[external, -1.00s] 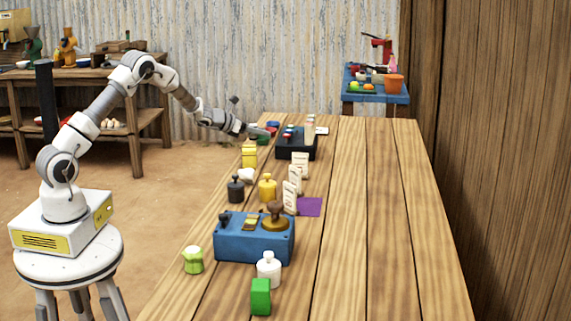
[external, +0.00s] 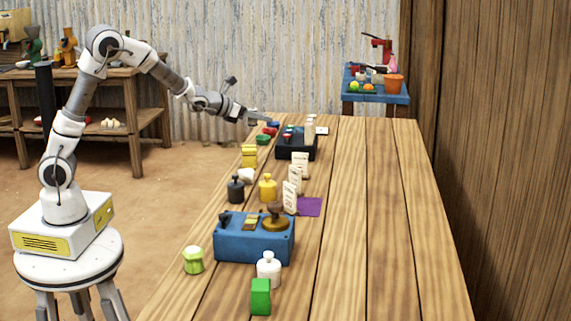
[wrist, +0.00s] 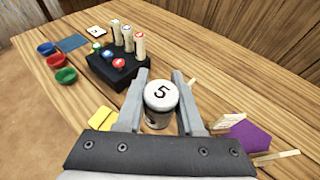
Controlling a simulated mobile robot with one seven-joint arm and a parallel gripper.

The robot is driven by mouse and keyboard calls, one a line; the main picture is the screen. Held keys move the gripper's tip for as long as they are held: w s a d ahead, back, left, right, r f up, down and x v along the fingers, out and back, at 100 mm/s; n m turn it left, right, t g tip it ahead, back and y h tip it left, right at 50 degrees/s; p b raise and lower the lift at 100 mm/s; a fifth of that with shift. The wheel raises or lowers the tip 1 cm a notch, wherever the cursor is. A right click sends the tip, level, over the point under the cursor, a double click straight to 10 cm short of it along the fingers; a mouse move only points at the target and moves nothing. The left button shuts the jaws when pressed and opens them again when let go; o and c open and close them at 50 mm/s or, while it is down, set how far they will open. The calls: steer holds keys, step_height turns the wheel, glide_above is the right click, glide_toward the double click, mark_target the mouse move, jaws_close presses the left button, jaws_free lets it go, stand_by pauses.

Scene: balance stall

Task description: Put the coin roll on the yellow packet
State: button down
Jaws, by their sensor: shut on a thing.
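My gripper (external: 262,118) is raised above the far left end of the table. In the wrist view my gripper (wrist: 159,76) is shut on a short upright cylinder with a white top marked 5, which looks like the coin roll (wrist: 161,95). The roll is too small to make out in the external view. The yellow packet (external: 249,156) stands near the table's left edge, nearer the camera than my gripper. A yellow patch that seems to be the packet (wrist: 101,117) shows at lower left in the wrist view, partly hidden by my gripper.
A black box (wrist: 118,68) with coloured knobs and upright white rolls stands close by. Blue, red and green bowls (wrist: 65,75) lie left of it. A purple sheet (wrist: 248,137) and upright cards (external: 290,197) stand nearer. The table's right side (external: 390,220) is clear.

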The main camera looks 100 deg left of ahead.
steer(key=shift+s+a+f, duration=0.55)
steer(key=shift+a+f, duration=1.15)
steer(key=shift+f, duration=0.05)
steer(key=shift+s+a+f, duration=0.6)
steer(key=shift+a+f, duration=1.05)
steer(key=shift+f, duration=0.15)
steer(key=shift+s+a+f, duration=0.55)
steer(key=shift+a+f, duration=1.15)
steer(key=shift+f, duration=0.05)
steer(key=shift+f+b, duration=0.25)
steer(key=shift+b, duration=0.25)
steer(key=c, duration=0.5)
jaws_free()
steer(key=shift+c, duration=0.2)
steer(key=shift+r, duration=0.15)
